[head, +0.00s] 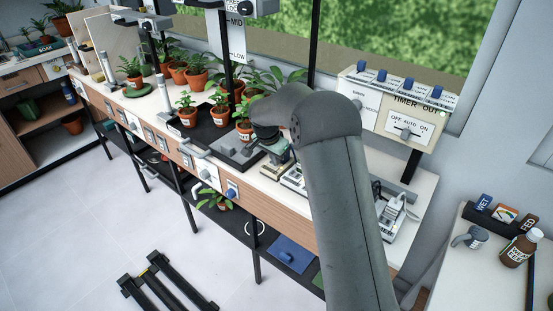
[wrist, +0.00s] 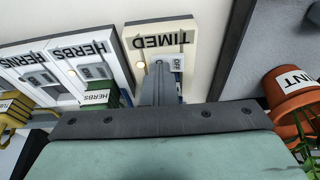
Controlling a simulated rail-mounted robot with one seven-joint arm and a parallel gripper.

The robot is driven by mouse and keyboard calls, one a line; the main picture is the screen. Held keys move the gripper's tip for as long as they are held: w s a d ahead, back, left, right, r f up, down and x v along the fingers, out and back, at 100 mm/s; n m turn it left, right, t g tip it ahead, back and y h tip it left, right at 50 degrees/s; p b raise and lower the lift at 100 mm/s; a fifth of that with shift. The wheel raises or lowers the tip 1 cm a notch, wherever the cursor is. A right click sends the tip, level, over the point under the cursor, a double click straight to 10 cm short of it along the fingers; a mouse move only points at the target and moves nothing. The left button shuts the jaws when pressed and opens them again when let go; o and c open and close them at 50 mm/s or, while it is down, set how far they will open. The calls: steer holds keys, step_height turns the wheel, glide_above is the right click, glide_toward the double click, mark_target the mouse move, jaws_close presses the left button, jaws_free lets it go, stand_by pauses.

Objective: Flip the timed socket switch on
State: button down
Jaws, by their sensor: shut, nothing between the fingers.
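In the wrist view the timed socket (wrist: 190,22) is a cream plate with an upside-down TIMED label at the top centre. A small round orange light shows on its left side. Its grey switch (wrist: 177,63) carries a small label that seems to read OFF. My gripper (wrist: 160,72) is shut and empty, its fingers pointing at the plate just left of that label. The fingers hide part of the switch area, and I cannot tell whether they touch it. In the head view my greenish hand is over the bench; my arm hides most of the sockets.
A terracotta pot (wrist: 290,88) stands close on the right. A timer box (head: 395,115) is on the wall in the head view.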

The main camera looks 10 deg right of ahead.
steer(key=shift+w+a, duration=0.4)
steer(key=shift+w, duration=0.1)
steer(key=shift+r, duration=0.2)
steer(key=shift+r+p, duration=0.3)
steer(key=s+d+v, duration=0.1)
steer(key=d+v, duration=0.1)
steer(key=v, duration=1)
steer(key=shift+r, duration=0.5)
steer(key=shift+s, duration=0.1)
